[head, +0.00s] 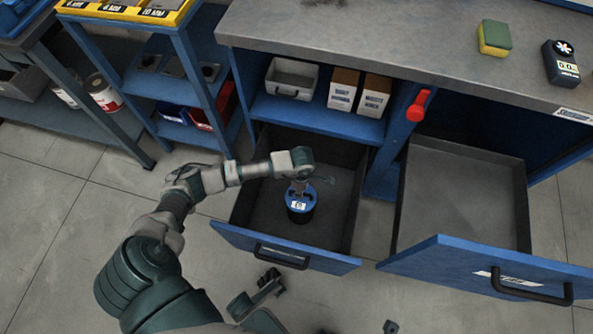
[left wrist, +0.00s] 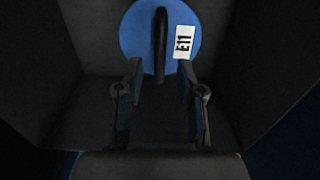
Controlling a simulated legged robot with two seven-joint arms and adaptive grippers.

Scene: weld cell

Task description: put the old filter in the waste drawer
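A dark round filter canister with a blue top (head: 300,202), a white label and a black handle is inside the open left drawer (head: 340,264). In the left wrist view its blue top (left wrist: 138,30) shows the label "E11". My left gripper (head: 299,186) points down over the canister. In the left wrist view its fingers (left wrist: 160,82) are apart, one on each side of the upright handle, with gaps to it. Whether the canister rests on the drawer floor is hard to tell. A second open drawer (head: 440,256) on the right looks empty; its front label is unreadable.
Above the drawers is a grey bench top (head: 370,45) with a sponge (head: 494,38) and a dark meter (head: 562,62). A shelf holds a grey bin (head: 291,77) and two boxes (head: 343,90). A red handle (head: 418,105) sits between the bays. A blue rack (head: 190,85) stands left.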

